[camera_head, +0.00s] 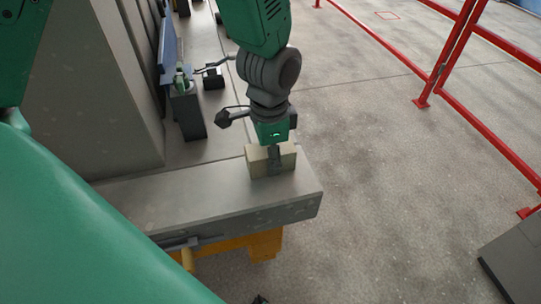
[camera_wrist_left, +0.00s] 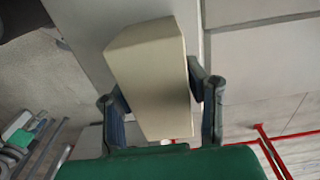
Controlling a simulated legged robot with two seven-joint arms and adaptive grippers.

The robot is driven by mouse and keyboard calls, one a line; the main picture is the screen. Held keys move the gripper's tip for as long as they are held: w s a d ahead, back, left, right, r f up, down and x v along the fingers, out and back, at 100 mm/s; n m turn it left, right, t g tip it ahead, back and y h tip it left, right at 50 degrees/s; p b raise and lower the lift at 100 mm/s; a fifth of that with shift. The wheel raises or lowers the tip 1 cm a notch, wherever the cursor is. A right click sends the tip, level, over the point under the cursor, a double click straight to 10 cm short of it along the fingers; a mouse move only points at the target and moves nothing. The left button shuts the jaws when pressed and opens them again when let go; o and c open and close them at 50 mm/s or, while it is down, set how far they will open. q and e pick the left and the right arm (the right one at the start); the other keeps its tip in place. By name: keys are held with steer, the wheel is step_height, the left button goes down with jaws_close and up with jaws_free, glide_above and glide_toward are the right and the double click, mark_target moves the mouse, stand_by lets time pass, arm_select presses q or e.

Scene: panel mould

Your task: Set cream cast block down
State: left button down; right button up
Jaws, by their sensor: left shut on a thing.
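The cream cast block (camera_head: 257,161) is at the right end of the grey concrete slab (camera_head: 170,200) in the head view. My left gripper (camera_head: 274,160) comes down on it from above and is shut on it. In the left wrist view the cream block (camera_wrist_left: 150,75) sits between the two dark fingers of my left gripper (camera_wrist_left: 160,100). The block looks close to the slab top, but I cannot tell whether it touches. Its far side and underside are hidden. My right gripper does not show.
A dark grey post (camera_head: 188,115) and a small black box (camera_head: 213,77) stand behind the slab's left part. A tall grey panel (camera_head: 85,90) rises at the left. Red railings (camera_head: 460,50) stand at the right, with clear concrete floor (camera_head: 390,180) between.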

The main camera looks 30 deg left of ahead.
arm_select(q)
steer(key=c, duration=0.9)
jaws_free()
steer(key=shift+d, duration=0.1)
steer(key=shift+r, duration=0.1)
step_height(320, 180, up, 12)
steer(key=p, duration=0.3)
